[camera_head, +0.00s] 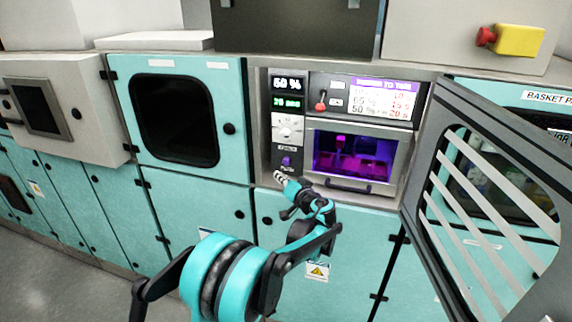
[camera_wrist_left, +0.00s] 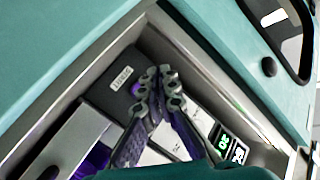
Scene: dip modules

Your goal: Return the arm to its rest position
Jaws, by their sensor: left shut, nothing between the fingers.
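My left arm comes up from the bottom of the head view. Its left gripper (camera_head: 284,180) is shut and empty in front of the lower part of the module's control panel (camera_head: 287,128), just below a small purple button (camera_head: 286,161). In the left wrist view the gripper's fingertips (camera_wrist_left: 158,90) are together, with nothing between them, and the purple button (camera_wrist_left: 136,89) shows beside them, partly covered. Whether the fingers touch the panel I cannot tell. My right gripper is not in view.
The module's glass chamber (camera_head: 351,155) glows purple. A red-tipped lever (camera_head: 321,101) sits above it. An open grey striped door (camera_head: 480,210) stands at the right. Teal cabinets (camera_head: 178,115) line the wall. A yellow box with a red button (camera_head: 519,40) is at upper right.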

